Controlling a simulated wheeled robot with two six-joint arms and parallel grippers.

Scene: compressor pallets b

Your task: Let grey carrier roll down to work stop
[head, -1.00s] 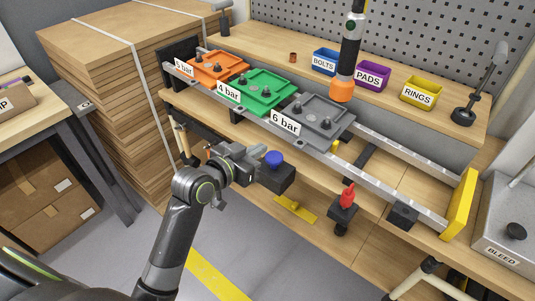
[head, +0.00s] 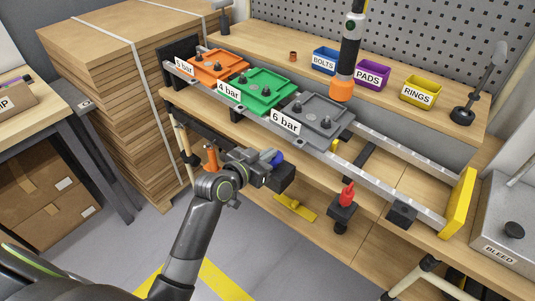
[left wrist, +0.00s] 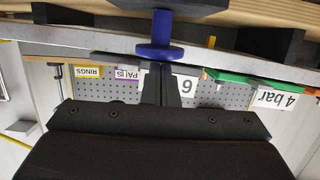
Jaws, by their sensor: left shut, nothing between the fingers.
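The grey carrier (head: 325,113), labelled 6 bar, sits on the sloping rail track (head: 375,177), lowest of three carriers. A yellow end plate (head: 460,203) closes the track's lower right end. A blue knob (head: 278,158) on a black block (head: 281,179) is at the track's near side; a red knob (head: 347,196) stands further right. My left gripper (head: 268,156) is shut and empty, its tips at the blue knob and partly covering it. In the left wrist view the blue knob (left wrist: 160,52) is just beyond the fingertips; contact cannot be told. My right gripper is not in view.
The green carrier (head: 262,87) and orange carrier (head: 214,65) sit higher on the track. A hanging tool (head: 344,88) is above the rail behind the grey carrier. Blue, purple and yellow bins stand behind. The track right of the grey carrier is clear.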

